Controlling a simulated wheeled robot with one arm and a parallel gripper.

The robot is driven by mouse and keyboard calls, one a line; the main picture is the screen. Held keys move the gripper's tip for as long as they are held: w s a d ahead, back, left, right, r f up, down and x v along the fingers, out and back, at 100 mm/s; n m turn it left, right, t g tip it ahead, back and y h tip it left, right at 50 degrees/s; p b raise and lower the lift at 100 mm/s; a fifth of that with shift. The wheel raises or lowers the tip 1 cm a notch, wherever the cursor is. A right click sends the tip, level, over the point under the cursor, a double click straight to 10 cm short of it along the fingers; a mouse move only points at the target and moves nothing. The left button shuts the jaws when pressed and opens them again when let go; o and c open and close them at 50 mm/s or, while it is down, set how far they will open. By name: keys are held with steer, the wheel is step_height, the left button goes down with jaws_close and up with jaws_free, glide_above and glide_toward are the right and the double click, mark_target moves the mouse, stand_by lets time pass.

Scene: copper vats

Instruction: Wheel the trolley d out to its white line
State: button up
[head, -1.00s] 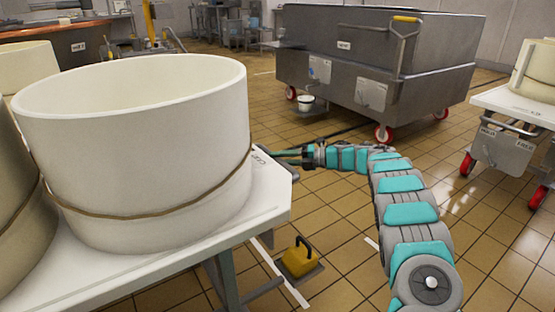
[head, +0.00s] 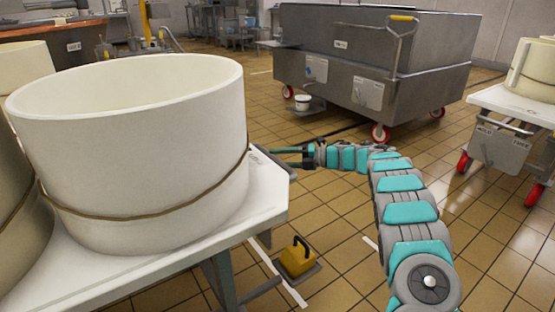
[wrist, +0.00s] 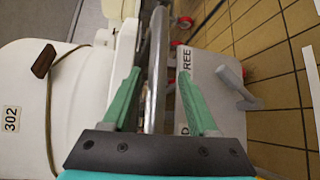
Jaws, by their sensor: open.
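A white trolley (head: 268,205) bearing a big cream round mould (head: 140,150) fills the left foreground of the head view. I cannot read a letter that marks it as trolley d. My gripper (head: 285,152) is at its far right end. In the wrist view my gripper (wrist: 159,75) is open, its green fingers on either side of a grey handle bar (wrist: 157,80) with gaps visible. Beside the bar is a grey plate (wrist: 205,75) with the word FREE and a lever (wrist: 238,88). A white line (head: 282,275) runs on the floor beside the trolley.
A large grey wheeled tub (head: 370,65) is behind. Another white trolley (head: 510,105) with red wheels stands at right. Tiled floor between them is open.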

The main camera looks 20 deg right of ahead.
steer(key=f+v, duration=0.1)
steer(key=v, duration=0.6)
steer(key=shift+r, duration=0.45)
steer(key=shift+r, duration=0.1)
